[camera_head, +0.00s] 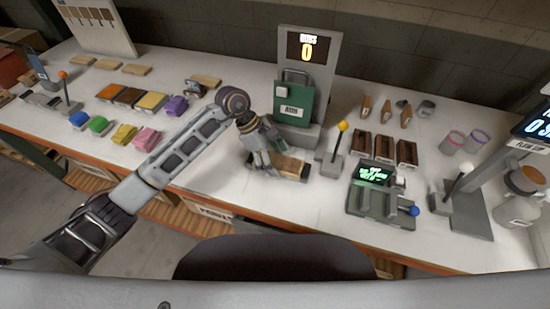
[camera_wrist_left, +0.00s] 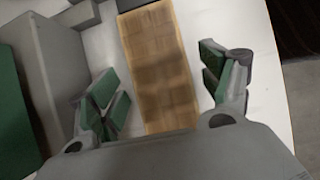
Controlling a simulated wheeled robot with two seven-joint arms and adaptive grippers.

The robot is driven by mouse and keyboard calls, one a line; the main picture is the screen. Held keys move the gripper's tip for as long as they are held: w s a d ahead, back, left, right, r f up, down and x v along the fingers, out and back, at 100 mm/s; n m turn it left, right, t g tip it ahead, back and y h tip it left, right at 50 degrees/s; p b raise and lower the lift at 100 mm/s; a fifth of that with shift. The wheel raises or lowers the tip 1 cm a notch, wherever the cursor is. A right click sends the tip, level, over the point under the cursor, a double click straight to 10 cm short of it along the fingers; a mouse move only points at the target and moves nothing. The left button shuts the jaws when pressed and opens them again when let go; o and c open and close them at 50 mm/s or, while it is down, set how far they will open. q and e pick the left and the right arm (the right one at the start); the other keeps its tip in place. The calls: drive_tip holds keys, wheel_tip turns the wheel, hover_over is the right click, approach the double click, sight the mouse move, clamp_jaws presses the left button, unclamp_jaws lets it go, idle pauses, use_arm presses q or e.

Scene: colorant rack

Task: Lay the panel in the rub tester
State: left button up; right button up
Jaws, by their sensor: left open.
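The rub tester (camera_head: 291,105) has a green head and a tall grey back with a display reading 0. The panel (camera_head: 292,166), a flat wooden piece, lies low in front of it, between grey parts at its ends. The panel also shows in the left wrist view (camera_wrist_left: 158,60), running lengthwise between the fingers. My left gripper (camera_head: 264,160) is over the panel's left part, partly hiding it. In the left wrist view its green-padded fingers (camera_wrist_left: 165,85) are spread apart on either side of the panel, with gaps. Whether the panel is fully seated is unclear. My right gripper is not in view.
A lever with a yellow knob (camera_head: 342,126) stands right of the tester. A grey device with a green screen (camera_head: 375,176) is further right, before several dark wooden blocks (camera_head: 384,147). Coloured blocks (camera_head: 130,96) stand left of my arm. Bare white counter (camera_head: 215,165) lies left of the gripper.

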sight(277, 162)
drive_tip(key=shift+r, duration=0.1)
use_arm(q)
drive_tip(key=shift+r, duration=0.15)
drive_tip(key=shift+w+a+r, duration=0.1)
drive_tip(key=shift+a+r, duration=0.05)
drive_tip(key=shift+r, duration=0.05)
drive_tip(key=v, duration=0.3)
drive_tip(key=b+v, duration=0.1)
drive_tip(key=v, duration=0.7)
drive_tip(key=shift+r+b, duration=0.25)
drive_tip(key=shift+b, duration=0.15)
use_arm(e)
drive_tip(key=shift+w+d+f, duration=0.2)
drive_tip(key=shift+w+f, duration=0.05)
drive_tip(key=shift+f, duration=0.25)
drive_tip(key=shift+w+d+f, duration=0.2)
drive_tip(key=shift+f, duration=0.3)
